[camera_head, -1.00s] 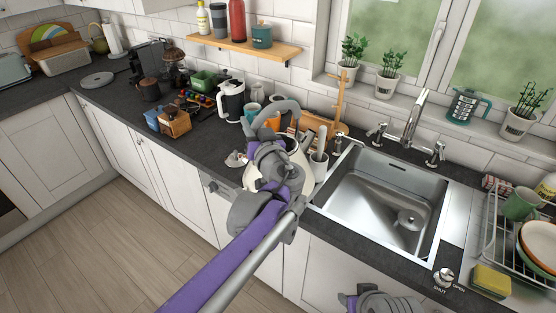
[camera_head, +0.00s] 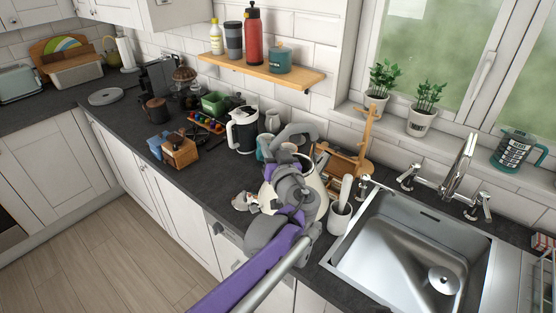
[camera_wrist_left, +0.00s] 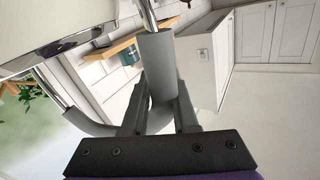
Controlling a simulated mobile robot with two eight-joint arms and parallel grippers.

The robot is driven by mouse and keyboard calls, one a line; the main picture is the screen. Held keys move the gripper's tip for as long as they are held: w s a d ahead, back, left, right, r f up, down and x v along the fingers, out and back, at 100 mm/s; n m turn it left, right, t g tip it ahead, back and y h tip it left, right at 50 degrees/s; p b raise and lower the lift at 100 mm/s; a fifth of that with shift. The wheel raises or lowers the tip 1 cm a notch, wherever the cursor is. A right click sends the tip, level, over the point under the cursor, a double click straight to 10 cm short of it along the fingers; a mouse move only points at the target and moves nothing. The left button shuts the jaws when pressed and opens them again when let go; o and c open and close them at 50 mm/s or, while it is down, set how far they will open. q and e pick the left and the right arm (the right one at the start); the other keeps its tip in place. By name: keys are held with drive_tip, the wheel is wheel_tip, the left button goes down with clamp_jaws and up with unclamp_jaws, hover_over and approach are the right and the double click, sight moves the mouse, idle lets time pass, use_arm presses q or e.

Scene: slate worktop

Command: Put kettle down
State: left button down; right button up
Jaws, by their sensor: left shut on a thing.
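The cream kettle (camera_head: 314,178) with a grey curved handle is at the worktop's front part, left of the sink. My left gripper (camera_head: 284,160) is shut on the handle. In the left wrist view, the fingers (camera_wrist_left: 160,112) sit either side of the grey handle (camera_wrist_left: 163,70), and the pale kettle body (camera_wrist_left: 50,22) fills the upper left. My purple and grey left arm covers much of the kettle and its base in the head view. I cannot tell whether the base touches the slate worktop (camera_head: 205,190). My right gripper is out of view.
A white utensil pot (camera_head: 340,218) stands right of the kettle, beside the sink (camera_head: 400,250). A wooden rack (camera_head: 352,150) and mugs are behind. A small patterned object (camera_head: 245,203) lies left. A black-and-white press (camera_head: 243,132) stands farther back. The worktop's front-left stretch is clear.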

use_arm(q)
wheel_tip(320, 180, down, 2)
drive_tip(key=shift+s+f, duration=0.1)
drive_tip(key=shift+f, duration=0.9)
drive_tip(key=shift+f+b, duration=0.35)
drive_tip(key=shift+f, duration=1.05)
drive_tip(key=c, duration=0.7)
unclamp_jaws()
